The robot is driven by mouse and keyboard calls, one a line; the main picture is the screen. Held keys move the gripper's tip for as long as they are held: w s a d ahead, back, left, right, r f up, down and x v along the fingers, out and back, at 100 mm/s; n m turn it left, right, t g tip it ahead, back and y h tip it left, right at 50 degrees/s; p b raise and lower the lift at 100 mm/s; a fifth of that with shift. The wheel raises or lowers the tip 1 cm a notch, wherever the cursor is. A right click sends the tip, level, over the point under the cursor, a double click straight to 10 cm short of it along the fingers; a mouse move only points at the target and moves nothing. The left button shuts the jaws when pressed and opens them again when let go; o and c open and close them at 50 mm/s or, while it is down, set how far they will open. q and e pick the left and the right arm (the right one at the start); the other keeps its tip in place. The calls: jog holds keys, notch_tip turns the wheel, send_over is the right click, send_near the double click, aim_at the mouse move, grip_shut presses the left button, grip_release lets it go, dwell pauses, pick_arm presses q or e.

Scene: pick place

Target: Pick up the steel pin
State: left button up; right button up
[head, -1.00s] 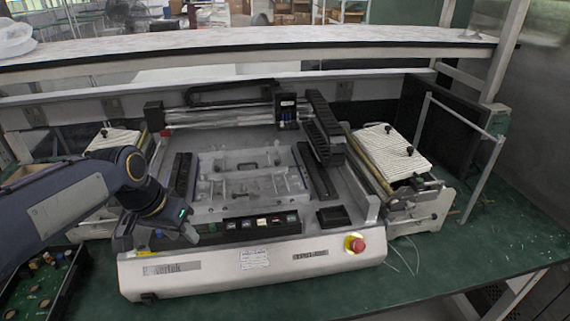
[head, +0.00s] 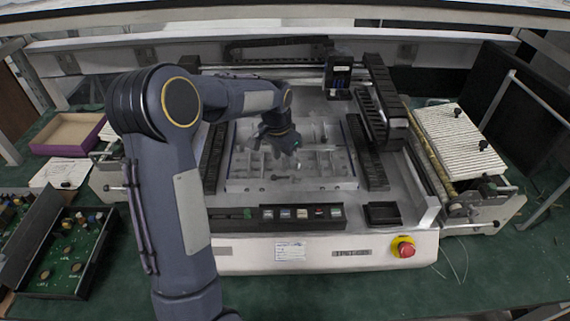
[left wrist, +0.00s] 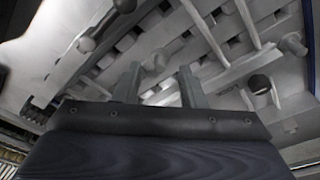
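My left gripper (head: 287,146) is over the pale metal fixture (head: 236,184) in the middle of the machine, pointing down at it. In the left wrist view its two fingers (left wrist: 160,84) stand apart, with no object clearly held between them. I cannot tell which is the steel pin. My right gripper is not in view.
The machine's black rail (head: 374,108) stands right of the fixture. A red stop button (head: 403,247) is at the front right, with a ribbed plate (head: 458,140) beyond it. A purple-edged box (head: 68,134) and a tray of parts (head: 68,252) are at the left.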

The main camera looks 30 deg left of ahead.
pick_arm(q)
jog(key=shift+f, duration=0.85)
jog(key=shift+c, duration=0.5)
grip_shut()
jog(key=shift+r, duration=0.1)
